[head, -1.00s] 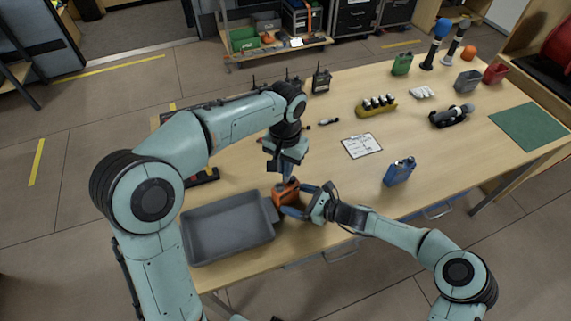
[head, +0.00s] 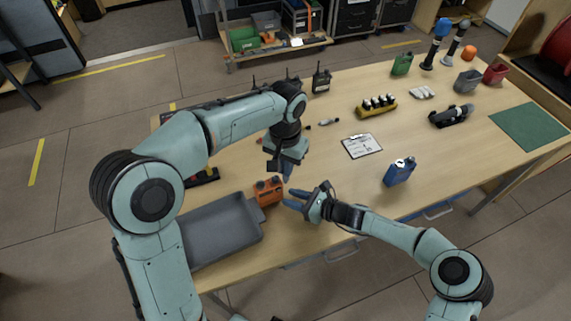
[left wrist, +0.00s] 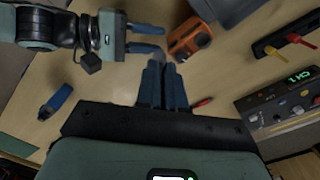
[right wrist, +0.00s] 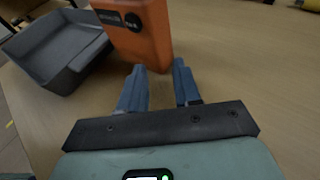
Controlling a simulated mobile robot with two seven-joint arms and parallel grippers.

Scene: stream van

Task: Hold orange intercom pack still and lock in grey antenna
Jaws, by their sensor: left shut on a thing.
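The orange intercom pack (head: 269,192) stands on the table against or very near the right side of the grey tray. It also shows in the left wrist view (left wrist: 188,40) and, just beyond my right fingertips, in the right wrist view (right wrist: 143,38). My right gripper (head: 297,197) is open and empty, to the right of the pack and apart from it. My left gripper (head: 284,174) is above and slightly right of the pack. Its fingers (left wrist: 162,66) are nearly together on a thin thing, apparently the grey antenna, which they mostly hide. I see no antenna standing on the pack.
The grey tray (head: 258,241) lies left of the pack near the front edge. A blue pack (head: 398,172), a clipboard (head: 362,146) and a yellow holder (head: 376,107) are further right. Radios (head: 321,81) stand at the back.

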